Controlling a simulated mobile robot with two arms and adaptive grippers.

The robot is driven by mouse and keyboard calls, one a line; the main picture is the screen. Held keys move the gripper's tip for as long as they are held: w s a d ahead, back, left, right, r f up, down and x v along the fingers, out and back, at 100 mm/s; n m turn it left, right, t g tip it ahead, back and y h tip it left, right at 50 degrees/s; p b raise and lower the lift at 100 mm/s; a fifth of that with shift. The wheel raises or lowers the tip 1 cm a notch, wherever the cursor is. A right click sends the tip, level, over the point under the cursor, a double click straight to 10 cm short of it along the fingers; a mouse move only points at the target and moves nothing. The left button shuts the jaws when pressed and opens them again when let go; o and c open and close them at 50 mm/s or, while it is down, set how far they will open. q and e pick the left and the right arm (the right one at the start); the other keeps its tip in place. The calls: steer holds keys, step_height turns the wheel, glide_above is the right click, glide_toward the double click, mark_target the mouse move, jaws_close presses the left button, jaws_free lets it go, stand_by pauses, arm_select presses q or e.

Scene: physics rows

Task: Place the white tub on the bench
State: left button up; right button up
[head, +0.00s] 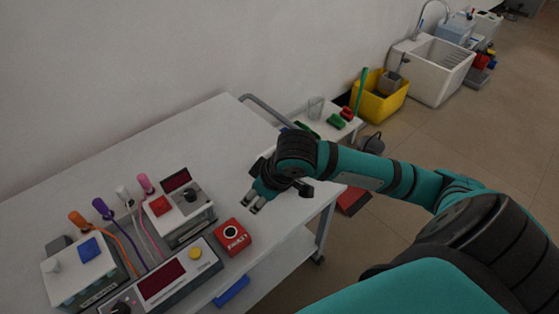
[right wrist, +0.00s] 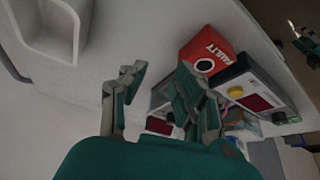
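A white shape with a raised rim and a hollow, likely the white tub (right wrist: 62,28), shows at the top left of the right wrist view, cut off by the edge. I cannot make it out in the head view, where my right arm covers part of the white work surface (head: 150,140). My right gripper (head: 253,204) is over this surface, just above the red box in the picture. In the right wrist view its fingers (right wrist: 160,76) are apart with nothing between them. My left gripper is not in view.
A red box marked FAULTY (head: 232,236), a meter box (head: 184,218) and a long control unit (head: 165,280) with cables crowd the front left. The back of the surface is clear. A yellow bin (head: 378,98) and a sink (head: 432,68) stand farther right.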

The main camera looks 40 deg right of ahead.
steer(key=w+d+r+m+h, duration=0.2)
steer(key=w+d+r+m, duration=0.1)
steer(key=d+r, duration=0.6)
steer(key=shift+m, duration=0.3)
steer(key=b+x, duration=0.1)
steer(key=x, duration=0.3)
steer(key=d+b+x, duration=0.1)
steer(key=x, duration=0.3)
steer(key=b+x, duration=0.1)
steer(key=x, duration=0.3)
steer(key=shift+s+d+f, duration=0.1)
steer(key=shift+s+d, duration=0.05)
arm_select(q)
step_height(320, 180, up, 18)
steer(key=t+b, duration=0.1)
steer(key=b, duration=0.1)
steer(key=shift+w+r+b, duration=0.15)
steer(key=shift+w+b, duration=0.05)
steer(key=shift+b, duration=0.1)
arm_select(e)
steer(key=shift+x, duration=2.8)
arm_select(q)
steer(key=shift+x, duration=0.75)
arm_select(e)
steer(key=shift+f, duration=0.1)
arm_select(q)
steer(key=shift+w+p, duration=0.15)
steer(key=shift+p, duration=0.15)
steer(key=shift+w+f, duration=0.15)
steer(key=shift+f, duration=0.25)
